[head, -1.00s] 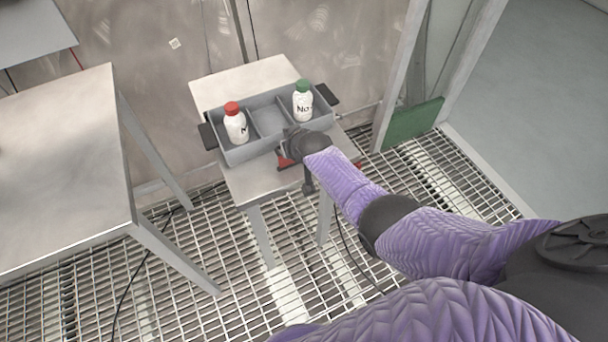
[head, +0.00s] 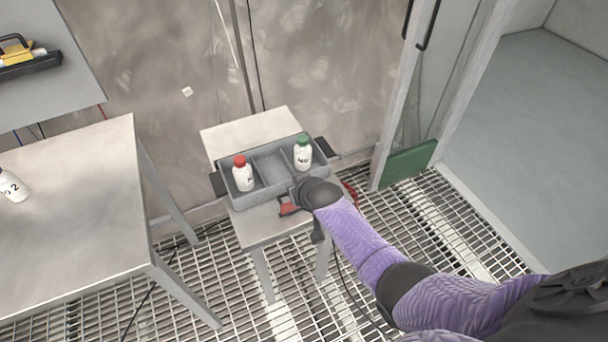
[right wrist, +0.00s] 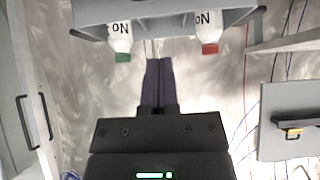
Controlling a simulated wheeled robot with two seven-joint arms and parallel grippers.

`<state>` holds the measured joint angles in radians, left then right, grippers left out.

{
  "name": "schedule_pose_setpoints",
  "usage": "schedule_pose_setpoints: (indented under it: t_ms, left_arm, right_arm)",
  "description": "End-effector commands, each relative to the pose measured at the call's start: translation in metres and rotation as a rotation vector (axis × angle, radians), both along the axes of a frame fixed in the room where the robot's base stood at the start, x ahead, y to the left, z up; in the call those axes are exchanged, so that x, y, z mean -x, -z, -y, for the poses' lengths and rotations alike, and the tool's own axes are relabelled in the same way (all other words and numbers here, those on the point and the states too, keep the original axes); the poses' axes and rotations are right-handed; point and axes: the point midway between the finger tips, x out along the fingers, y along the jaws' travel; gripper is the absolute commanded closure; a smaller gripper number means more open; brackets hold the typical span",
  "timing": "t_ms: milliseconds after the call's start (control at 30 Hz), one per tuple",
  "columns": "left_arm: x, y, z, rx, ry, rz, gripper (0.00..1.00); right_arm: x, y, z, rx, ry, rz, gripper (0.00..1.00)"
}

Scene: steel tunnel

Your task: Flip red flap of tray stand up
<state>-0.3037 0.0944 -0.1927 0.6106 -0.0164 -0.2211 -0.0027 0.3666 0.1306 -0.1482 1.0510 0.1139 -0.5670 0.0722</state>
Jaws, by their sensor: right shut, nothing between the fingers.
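The tray stand (head: 250,133) is a small pale table bearing a grey divided tray (head: 236,203). Red parts of the flap (head: 288,208) show at the stand's front edge, left of my right gripper, and more red shows to its right. My gripper and wrist hide the middle, so I cannot tell the flap's angle. My right gripper (head: 299,184) is at the tray's front side; contact is unclear. In the right wrist view its dark fingers (right wrist: 158,82) are together and empty, below the tray (right wrist: 165,10). My left gripper is not in view.
A red-capped bottle (head: 242,175) and a green-capped bottle (head: 303,153) stand in the tray's outer compartments. A larger table (head: 75,210) with a bottle (head: 14,186) is at left. A green panel (head: 408,163) is at right. Grating floor lies in front.

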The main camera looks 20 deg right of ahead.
Motion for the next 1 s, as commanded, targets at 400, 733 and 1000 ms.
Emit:
schedule_pose_setpoints:
  t_ms: [400,733,1000]
  left_arm:
    - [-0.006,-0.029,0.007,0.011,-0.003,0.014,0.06]
    - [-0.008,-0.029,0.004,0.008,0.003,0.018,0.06]
    - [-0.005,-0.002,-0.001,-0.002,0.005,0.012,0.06]
  right_arm:
    - [0.024,-0.035,0.0,0.001,0.001,-0.001,1.0]
    - [0.024,-0.034,0.0,0.0,0.0,-0.002,1.0]
    - [0.105,0.084,0.001,0.036,-0.024,-0.197,1.0]
